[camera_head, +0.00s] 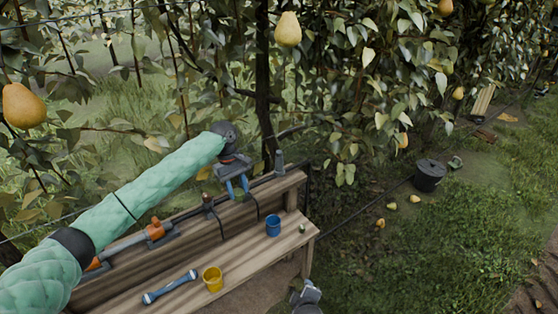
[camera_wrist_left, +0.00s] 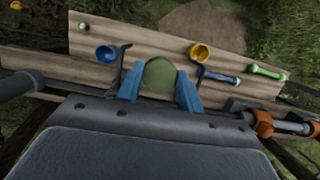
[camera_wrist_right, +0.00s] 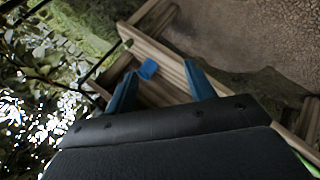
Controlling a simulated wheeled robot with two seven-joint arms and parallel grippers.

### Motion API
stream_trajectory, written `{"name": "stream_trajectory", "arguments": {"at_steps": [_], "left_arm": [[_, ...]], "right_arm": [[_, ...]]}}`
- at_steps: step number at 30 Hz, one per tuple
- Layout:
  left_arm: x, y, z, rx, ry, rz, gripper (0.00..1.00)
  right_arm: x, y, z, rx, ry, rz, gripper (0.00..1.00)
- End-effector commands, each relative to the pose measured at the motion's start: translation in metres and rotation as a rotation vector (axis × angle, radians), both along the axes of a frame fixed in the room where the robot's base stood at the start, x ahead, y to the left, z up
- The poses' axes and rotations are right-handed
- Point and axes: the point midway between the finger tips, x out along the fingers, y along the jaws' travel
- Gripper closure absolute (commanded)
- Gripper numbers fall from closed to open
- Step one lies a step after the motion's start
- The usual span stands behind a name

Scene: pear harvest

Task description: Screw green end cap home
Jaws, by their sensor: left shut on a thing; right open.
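My left gripper (camera_head: 237,186) is above the back rail of the bench, blue fingers pointing down. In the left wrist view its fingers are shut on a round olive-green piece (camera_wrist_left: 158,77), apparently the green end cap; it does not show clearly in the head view. A grey pipe with orange collars (camera_head: 155,231) runs along the bench back, left of this gripper; the collars also show in the left wrist view (camera_wrist_left: 262,124). A grey upright fitting (camera_head: 280,161) stands just right of the gripper. My right gripper (camera_wrist_right: 160,74) is open and empty, near the bench's right end.
The wooden bench (camera_head: 250,258) carries a blue cup (camera_head: 273,225), a yellow cup (camera_head: 212,279), a blue-ended tool (camera_head: 171,286) and a small green item (camera_head: 302,228). A green-ended tool (camera_wrist_left: 267,71) shows in the left wrist view. A dark bucket (camera_head: 430,175) stands on the grass.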

Motion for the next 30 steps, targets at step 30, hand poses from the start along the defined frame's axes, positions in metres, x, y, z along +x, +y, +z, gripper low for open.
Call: {"name": "stream_trajectory", "arguments": {"at_steps": [30], "left_arm": [[0.194,-0.131,0.114,0.0,-0.003,0.941,0.88]], "right_arm": [[0.319,0.057,0.198,-1.834,-0.595,0.829,0.46]]}}
